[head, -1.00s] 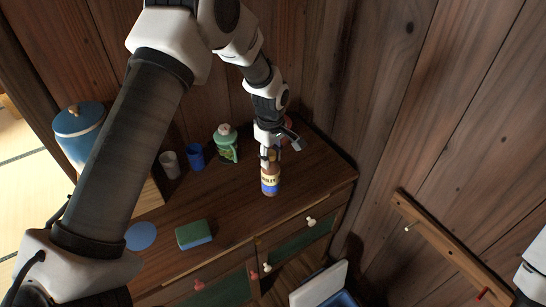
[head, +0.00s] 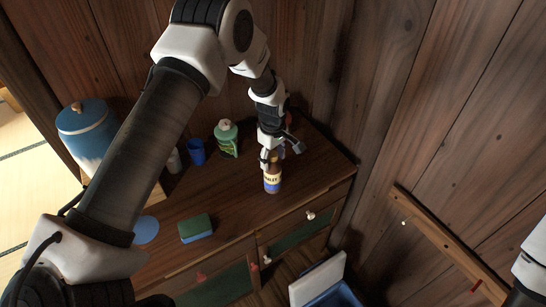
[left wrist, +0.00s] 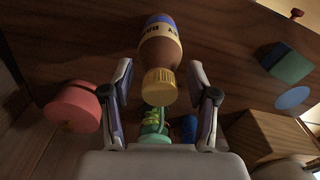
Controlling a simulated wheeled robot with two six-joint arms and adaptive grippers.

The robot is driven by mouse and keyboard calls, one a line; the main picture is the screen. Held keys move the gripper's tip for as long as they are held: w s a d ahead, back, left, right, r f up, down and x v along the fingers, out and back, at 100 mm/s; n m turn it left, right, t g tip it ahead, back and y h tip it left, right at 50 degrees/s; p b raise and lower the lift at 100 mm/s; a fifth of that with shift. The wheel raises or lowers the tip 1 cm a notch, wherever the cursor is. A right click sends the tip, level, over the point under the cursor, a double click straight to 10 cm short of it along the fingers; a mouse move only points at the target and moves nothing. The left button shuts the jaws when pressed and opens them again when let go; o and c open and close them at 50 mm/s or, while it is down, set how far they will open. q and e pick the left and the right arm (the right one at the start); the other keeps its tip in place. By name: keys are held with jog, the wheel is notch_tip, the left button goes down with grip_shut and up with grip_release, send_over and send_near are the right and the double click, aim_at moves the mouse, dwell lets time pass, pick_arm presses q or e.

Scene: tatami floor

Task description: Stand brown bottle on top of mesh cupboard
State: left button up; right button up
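The brown bottle (head: 272,183) stands upright on the wooden top of the mesh cupboard (head: 315,180), toward the right end. It has a pale label with a blue band. My left gripper (head: 271,160) is above it, at the bottle's top. In the left wrist view, the bottle (left wrist: 160,47) shows its yellow cap between the two spread fingers (left wrist: 160,80), with a gap on each side. The left gripper is open. In the head view the cap is hidden by the gripper. Only part of my right arm shows at the right edge; its gripper is out of view.
A green bottle (head: 226,138), a blue cup (head: 197,152) and a pale cup (head: 174,161) stand behind left. A green-blue sponge (head: 196,229) and a blue disc (head: 146,230) lie in front left. A pink round thing (left wrist: 74,106) is near the gripper. A white-lidded box (head: 318,280) is below.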

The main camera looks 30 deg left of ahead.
pick_arm(q)
notch_tip(320, 180, up, 12)
jog(key=b, duration=0.4)
jog(key=s+d+f+m, duration=0.1)
jog(key=s+f+m, duration=0.1)
jog(key=s+f, duration=0.3)
jog(key=s+d+f+m, duration=0.1)
jog(key=s+f+m, duration=0.1)
jog(key=s+f, duration=0.3)
jog(key=s+d+f+m, duration=0.1)
jog(key=s+f+m, duration=0.2)
jog(key=f, duration=0.8)
jog(key=shift+s+f, duration=0.2)
jog(key=shift+s, duration=0.45)
jog(key=shift+s+f, duration=0.15)
jog(key=shift+s, duration=0.5)
jog(key=s+f+m, duration=0.2)
jog(key=s+m, duration=0.1)
jog(key=s, duration=0.6)
jog(key=s+f+m, duration=0.2)
jog(key=s+m, duration=0.2)
jog(key=s, duration=0.5)
jog(key=shift+d+f, duration=0.35)
jog(key=shift+d, duration=0.05)
jog(key=shift+f, duration=0.1)
